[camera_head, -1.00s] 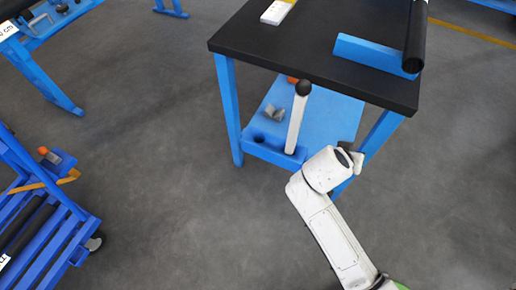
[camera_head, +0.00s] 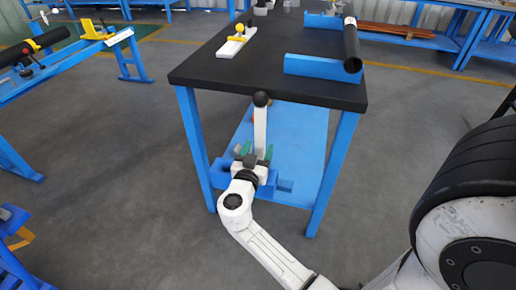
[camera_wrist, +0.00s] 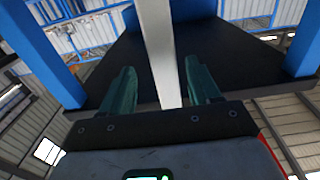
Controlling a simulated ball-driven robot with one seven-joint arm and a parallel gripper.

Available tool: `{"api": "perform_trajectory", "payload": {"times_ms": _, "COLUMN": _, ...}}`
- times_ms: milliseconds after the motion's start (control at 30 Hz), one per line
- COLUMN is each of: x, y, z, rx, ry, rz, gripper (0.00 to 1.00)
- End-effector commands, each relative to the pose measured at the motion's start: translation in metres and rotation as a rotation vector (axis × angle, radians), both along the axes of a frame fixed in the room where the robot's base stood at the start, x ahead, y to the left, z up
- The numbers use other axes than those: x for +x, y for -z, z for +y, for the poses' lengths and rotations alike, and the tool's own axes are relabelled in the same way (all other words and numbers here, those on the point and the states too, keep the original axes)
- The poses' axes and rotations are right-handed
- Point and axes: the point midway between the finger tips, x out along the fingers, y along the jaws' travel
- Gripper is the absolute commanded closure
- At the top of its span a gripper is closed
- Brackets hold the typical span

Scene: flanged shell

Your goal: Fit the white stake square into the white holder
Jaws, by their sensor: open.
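The white stake (camera_head: 260,128), a slim post with a black ball on top, stands upright at the lower blue shelf of the table. Its foot is hidden behind my gripper (camera_head: 254,155). My gripper's green fingers are open on either side of the stake. In the wrist view, the stake (camera_wrist: 160,45) runs up between the open fingers of my gripper (camera_wrist: 160,82), with gaps visible on both sides. A flat white piece with a yellow part (camera_head: 236,42) lies on the black tabletop; I cannot tell whether it is the holder.
The black tabletop (camera_head: 245,75) overhangs the shelf (camera_head: 300,130), with blue legs (camera_head: 195,140) at the corners. A blue angled piece (camera_head: 320,67) and black tube (camera_head: 352,45) are on top. Other blue benches (camera_head: 135,55) stand around.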

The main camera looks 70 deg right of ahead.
Motion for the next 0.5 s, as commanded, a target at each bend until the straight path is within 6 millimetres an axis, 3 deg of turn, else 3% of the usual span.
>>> {"api": "perform_trajectory", "payload": {"times_ms": 167, "x": 0.002, "y": -0.001, "z": -0.011, "rx": 0.000, "ry": 0.001, "rz": 0.000, "gripper": 0.38}}
{"api": "perform_trajectory", "payload": {"times_ms": 500, "x": 0.010, "y": -0.003, "z": -0.053, "rx": 0.001, "ry": 0.002, "rz": 0.001, "gripper": 0.38}}
